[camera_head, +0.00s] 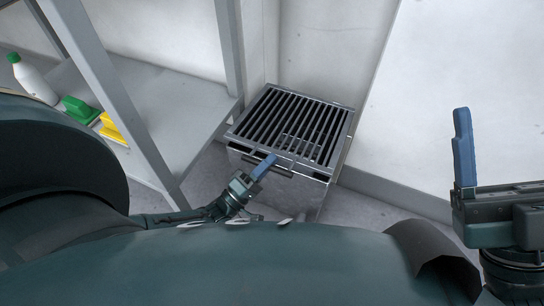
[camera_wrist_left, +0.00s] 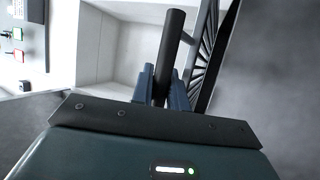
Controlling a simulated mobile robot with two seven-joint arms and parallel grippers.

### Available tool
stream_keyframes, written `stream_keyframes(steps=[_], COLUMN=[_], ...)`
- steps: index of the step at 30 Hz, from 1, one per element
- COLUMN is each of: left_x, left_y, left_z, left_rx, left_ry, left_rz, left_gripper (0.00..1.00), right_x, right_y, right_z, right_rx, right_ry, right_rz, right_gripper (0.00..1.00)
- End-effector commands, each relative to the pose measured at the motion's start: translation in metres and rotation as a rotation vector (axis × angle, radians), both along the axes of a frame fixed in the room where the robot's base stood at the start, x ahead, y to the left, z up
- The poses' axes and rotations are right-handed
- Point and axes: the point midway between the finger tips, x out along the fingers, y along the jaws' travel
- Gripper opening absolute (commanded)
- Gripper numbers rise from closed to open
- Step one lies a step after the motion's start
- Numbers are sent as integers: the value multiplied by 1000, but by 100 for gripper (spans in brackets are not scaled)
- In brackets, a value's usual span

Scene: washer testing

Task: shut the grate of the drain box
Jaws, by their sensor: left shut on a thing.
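The drain box (camera_head: 285,185) is a metal box standing on the floor against the wall, in the middle of the head view. Its slatted grate (camera_head: 295,122) lies over the top, close to level. Dark gaps show under its front edge, and I cannot tell whether it is fully seated. My left gripper (camera_head: 264,166) is at the front edge, shut on the dark bar handle (camera_wrist_left: 170,50). In the left wrist view the handle passes between the blue fingers, with the grate's bars (camera_wrist_left: 203,50) beside it. My right gripper (camera_head: 464,148) is raised at far right, away from the box; only one finger shows clearly.
A grey shelf frame (camera_head: 105,75) stands left of the box, its post close to my left arm. A white bottle (camera_head: 34,80), a green item (camera_head: 80,110) and a yellow item (camera_head: 111,127) are on the left. A white panel (camera_head: 455,75) stands at right.

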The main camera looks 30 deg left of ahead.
Motion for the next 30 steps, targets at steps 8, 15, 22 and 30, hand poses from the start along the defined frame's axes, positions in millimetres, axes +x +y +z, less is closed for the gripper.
stream_keyframes(steps=[8,15,22,30], left_x=[-5,-5,-6,-6], left_y=[1,4,5,5], left_z=[-21,-29,-30,-30], left_rx=[5,6,5,5], left_ry=[-53,-75,-82,-82], left_rz=[-9,-11,-12,-12], left_gripper=[0,0,0,0], right_x=[0,-1,-1,-1], right_y=[0,0,0,0], right_z=[3,3,3,3], right_rx=[-1,-2,-3,-3], right_ry=[-20,-22,-24,-25], right_rz=[0,0,1,1], right_gripper=[69,69,69,69])
